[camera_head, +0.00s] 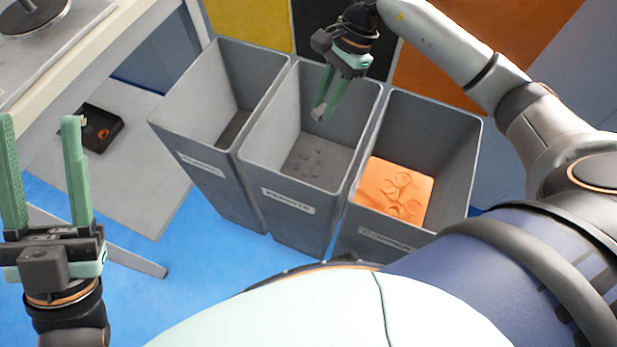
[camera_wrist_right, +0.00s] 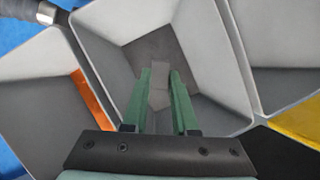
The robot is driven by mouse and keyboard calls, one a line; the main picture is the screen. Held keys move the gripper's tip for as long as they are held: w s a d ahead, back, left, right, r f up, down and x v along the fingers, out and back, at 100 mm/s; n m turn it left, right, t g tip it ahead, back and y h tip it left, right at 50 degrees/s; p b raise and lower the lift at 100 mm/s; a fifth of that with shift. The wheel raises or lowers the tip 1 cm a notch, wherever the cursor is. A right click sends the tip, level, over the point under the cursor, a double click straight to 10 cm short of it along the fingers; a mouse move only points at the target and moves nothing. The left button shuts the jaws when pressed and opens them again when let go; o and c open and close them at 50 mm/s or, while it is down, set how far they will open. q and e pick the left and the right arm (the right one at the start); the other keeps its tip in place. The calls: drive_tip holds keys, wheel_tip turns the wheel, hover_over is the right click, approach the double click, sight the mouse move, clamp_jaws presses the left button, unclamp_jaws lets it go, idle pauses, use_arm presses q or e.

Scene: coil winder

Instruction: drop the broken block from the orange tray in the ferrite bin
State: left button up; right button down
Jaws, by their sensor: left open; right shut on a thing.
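My right gripper (camera_head: 323,108) is over the middle grey bin (camera_head: 292,192), fingers pointing down into its opening. It is shut on a small grey block (camera_head: 318,114), the broken block; the right wrist view also shows the block (camera_wrist_right: 159,88) between the green fingers (camera_wrist_right: 159,72). The middle bin's front label is blurred but looks like "ferrite", and several small dark pieces lie on its floor. My left gripper (camera_head: 43,120) is open and empty at the left, away from the bins. No orange tray is in view.
A left grey bin (camera_head: 188,133) and a right grey bin (camera_head: 447,150) flank the middle one. The right one has an orange floor with curled scraps. A black tray (camera_head: 104,143) with an orange ring stands at the left, near a bench (camera_head: 108,42).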

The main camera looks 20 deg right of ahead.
drive_tip(key=shift+f+b, duration=0.45)
drive_tip(key=shift+f, duration=0.85)
use_arm(q)
drive_tip(key=shift+f, duration=0.75)
use_arm(e)
drive_tip(key=c, duration=0.6)
unclamp_jaws()
wheel_tip(320, 180, up, 3)
drive_tip(key=shift+r+p, duration=0.2)
drive_tip(key=shift+p, duration=0.55)
use_arm(q)
drive_tip(key=w+a+f+n+y+p, duration=0.1)
drive_tip(key=w+f+n+y+p, duration=0.2)
drive_tip(key=w+f+n+y, duration=0.1)
drive_tip(key=shift+w+f+n+g+y, duration=0.2)
drive_tip(key=shift+w+n+g+y, duration=0.3)
drive_tip(key=shift+y, duration=0.7)
use_arm(e)
drive_tip(key=s+a+r, duration=0.2)
drive_tip(key=s+r, duration=0.1)
drive_tip(key=s, duration=0.1)
drive_tip(key=s+a+r, duration=0.2)
drive_tip(key=s+r, duration=0.1)
drive_tip(key=s, duration=0.1)
drive_tip(key=s+a+r, duration=0.2)
drive_tip(key=s+r, duration=0.1)
drive_tip(key=s, duration=0.1)
drive_tip(key=shift+s+a+r, duration=0.15)
drive_tip(key=shift+s+r, duration=0.15)
drive_tip(key=shift+r, duration=0.05)
